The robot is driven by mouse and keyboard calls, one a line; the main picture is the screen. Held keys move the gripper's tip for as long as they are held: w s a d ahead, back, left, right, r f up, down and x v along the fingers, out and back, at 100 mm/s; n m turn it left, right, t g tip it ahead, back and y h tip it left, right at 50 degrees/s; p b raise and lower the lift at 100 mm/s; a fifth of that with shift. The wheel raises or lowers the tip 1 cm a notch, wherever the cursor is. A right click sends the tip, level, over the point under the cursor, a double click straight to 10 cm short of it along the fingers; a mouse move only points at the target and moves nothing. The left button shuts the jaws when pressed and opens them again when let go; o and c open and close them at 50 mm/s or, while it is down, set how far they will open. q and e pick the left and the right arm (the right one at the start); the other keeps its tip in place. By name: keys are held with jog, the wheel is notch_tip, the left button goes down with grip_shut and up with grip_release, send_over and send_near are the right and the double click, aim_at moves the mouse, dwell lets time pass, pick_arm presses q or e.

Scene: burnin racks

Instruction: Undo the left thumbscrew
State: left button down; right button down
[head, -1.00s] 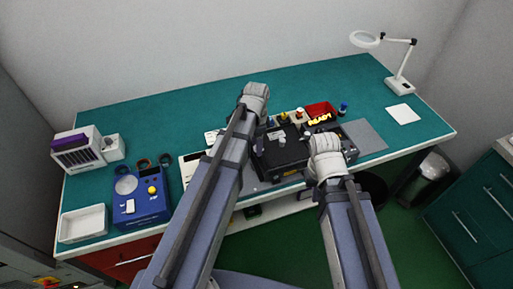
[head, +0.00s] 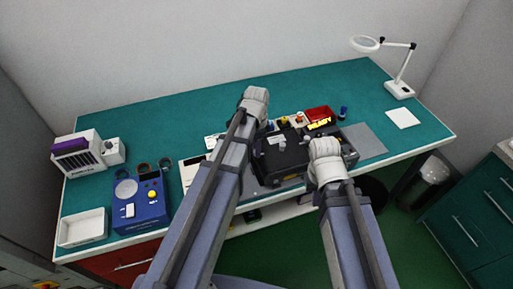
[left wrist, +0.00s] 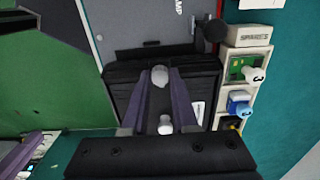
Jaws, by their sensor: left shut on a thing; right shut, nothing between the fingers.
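In the left wrist view, the two purple fingers of my left gripper (left wrist: 160,74) close on a pale grey knob, the thumbscrew (left wrist: 159,79), at the edge of a black unit (left wrist: 121,88). A second white knob (left wrist: 165,125) shows between the fingers, nearer the camera. In the head view my left gripper (head: 257,100) is over the left side of the black unit (head: 283,155), its fingertips hidden by the wrist. My right gripper (head: 325,155) is at the unit's right front, shut and empty, its fingertips hidden too.
A red bin (head: 318,114) and small parts stand behind the unit. A blue device (head: 140,204), a white tray (head: 83,228) and a white box with a purple top (head: 78,155) are at left. A magnifier lamp (head: 399,88) stands at right. The back of the green bench is clear.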

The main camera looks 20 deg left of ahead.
pick_arm(q)
jog(key=n, duration=1.4)
jog(key=shift+n, duration=1.9)
jog(key=c, duration=0.7)
grip_release()
